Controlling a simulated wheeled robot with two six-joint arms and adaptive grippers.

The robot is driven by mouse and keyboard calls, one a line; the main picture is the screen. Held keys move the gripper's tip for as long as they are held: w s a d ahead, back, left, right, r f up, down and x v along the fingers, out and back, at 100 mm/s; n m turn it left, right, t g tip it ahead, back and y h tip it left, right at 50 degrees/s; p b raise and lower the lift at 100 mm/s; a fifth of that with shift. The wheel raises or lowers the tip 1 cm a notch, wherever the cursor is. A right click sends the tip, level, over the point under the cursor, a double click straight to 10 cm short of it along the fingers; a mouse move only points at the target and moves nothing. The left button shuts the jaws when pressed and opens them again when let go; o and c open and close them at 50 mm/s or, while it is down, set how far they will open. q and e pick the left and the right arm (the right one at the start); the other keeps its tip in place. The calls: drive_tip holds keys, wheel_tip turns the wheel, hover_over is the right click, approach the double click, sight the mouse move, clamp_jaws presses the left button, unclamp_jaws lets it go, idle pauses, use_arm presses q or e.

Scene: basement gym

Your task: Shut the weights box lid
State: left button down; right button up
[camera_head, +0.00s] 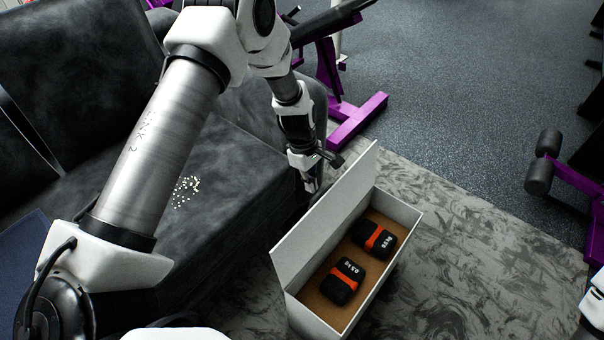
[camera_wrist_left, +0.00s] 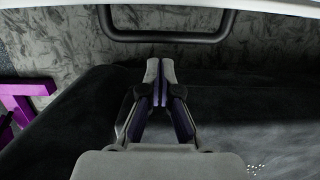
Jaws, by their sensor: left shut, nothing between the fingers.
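The white weights box (camera_head: 308,318) stands on the patterned carpet. Its lid (camera_head: 325,220) is open, standing up steeply along the box's left side. Two black weights with orange bands, a near one (camera_head: 343,281) and a far one (camera_head: 374,239), lie inside on the brown bottom. My left gripper (camera_head: 312,184) is shut and empty, just left of the lid's far end, on its outer side. In the left wrist view its fingers (camera_wrist_left: 161,68) are together, below and apart from a dark bar handle (camera_wrist_left: 165,37). My right gripper is not in view.
A dark leather sofa (camera_head: 237,170) lies left of the box, beneath my left arm. Purple gym equipment (camera_head: 357,119) stands beyond, with more at the right edge (camera_head: 575,180). The carpet (camera_head: 480,265) right of the box is clear.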

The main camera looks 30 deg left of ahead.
use_arm(q)
drive_tip(key=shift+s+d, duration=0.15)
drive_tip(key=shift+d, duration=0.5)
